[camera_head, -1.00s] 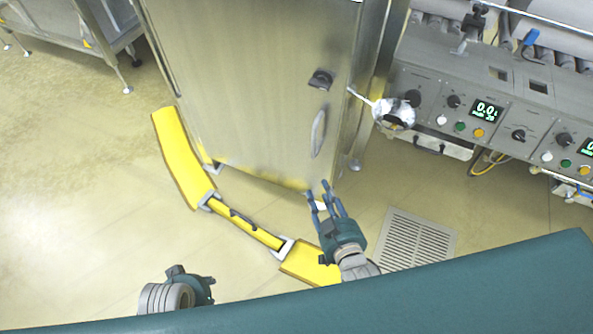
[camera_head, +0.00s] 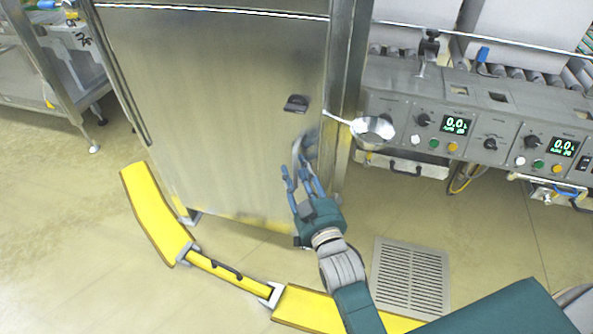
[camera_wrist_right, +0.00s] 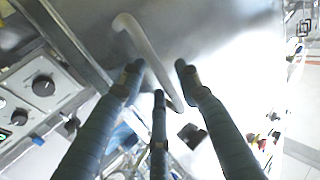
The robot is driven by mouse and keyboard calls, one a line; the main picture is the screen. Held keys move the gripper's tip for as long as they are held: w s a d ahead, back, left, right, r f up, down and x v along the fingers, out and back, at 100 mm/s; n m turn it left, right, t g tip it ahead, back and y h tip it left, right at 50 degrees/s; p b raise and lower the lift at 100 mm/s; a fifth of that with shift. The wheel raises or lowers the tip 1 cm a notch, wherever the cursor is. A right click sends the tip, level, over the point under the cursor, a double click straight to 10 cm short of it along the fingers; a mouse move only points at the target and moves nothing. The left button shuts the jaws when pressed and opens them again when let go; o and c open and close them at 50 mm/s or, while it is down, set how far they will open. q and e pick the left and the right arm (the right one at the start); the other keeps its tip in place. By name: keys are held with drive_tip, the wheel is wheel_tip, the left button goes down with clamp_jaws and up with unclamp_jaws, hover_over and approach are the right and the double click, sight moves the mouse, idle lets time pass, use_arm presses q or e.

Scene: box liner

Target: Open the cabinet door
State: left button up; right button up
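The cabinet door (camera_head: 215,105) is a tall brushed-metal panel in the head view, and it looks shut. A dark latch (camera_head: 296,103) sits near its right edge. Below the latch is the door handle, a curved metal bar, mostly hidden by my right gripper (camera_head: 301,180) in the head view. In the right wrist view the handle (camera_wrist_right: 147,52) lies just ahead of and between the spread fingers (camera_wrist_right: 155,85). The right gripper is open; whether a finger touches the handle I cannot tell. My left gripper is out of view.
A control panel (camera_head: 480,130) with displays and knobs stands right of the cabinet, with a metal ladle-like cup (camera_head: 372,131) beside the door edge. A yellow floor barrier (camera_head: 155,215) curves in front. A floor grate (camera_head: 410,275) lies at the right.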

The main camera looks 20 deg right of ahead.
drive_tip(key=shift+w, duration=0.6)
clamp_jaws()
drive_tip(key=shift+s, duration=0.1)
